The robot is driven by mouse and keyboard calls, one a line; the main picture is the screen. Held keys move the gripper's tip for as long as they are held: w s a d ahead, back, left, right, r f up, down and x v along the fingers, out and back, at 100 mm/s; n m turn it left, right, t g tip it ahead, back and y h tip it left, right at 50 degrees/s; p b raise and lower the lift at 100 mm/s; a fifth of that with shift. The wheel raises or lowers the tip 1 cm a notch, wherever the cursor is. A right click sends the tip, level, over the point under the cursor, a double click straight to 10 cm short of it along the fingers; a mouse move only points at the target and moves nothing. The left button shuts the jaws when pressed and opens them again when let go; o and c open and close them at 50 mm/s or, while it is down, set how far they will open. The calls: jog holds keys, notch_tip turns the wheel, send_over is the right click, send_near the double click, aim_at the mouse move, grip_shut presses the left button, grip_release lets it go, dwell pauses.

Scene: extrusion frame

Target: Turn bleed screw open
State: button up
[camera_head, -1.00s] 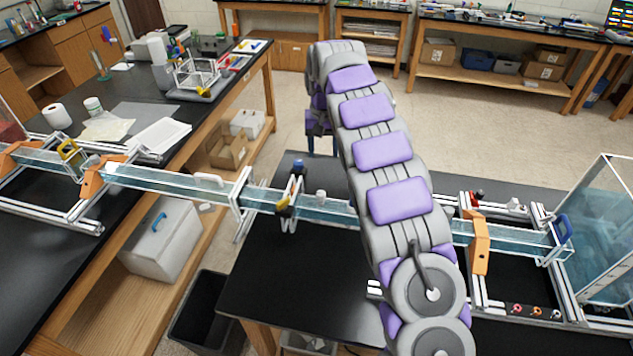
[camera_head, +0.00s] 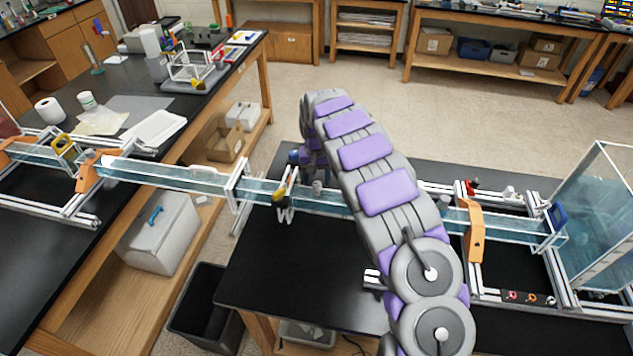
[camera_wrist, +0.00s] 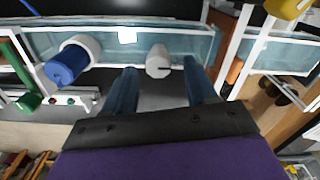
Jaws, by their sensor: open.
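A small pale grey cylinder with a dark slot, seemingly the bleed screw, (camera_wrist: 158,62) stands at the water channel in the wrist view. In the head view a small grey cylinder (camera_head: 318,187) on the channel looks like the same part. My gripper (camera_wrist: 160,74) is open, with one blue finger on each side of the slotted cylinder and visible gaps between. Whether the fingertips reach its depth is unclear. In the head view my arm bends down behind the channel, and its fingers are hidden.
The clear water channel (camera_head: 210,180) spans the benches. A blue knob with a white collar (camera_wrist: 68,64) is left of the fingers in the wrist view; a yellow part (camera_wrist: 287,8) is upper right. An orange bracket (camera_head: 475,230) and glass tank (camera_head: 607,215) stand to the right.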

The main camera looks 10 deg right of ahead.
jog(key=shift+f, duration=1.05)
jog(key=c, duration=1.1)
jog(key=shift+o, duration=0.2)
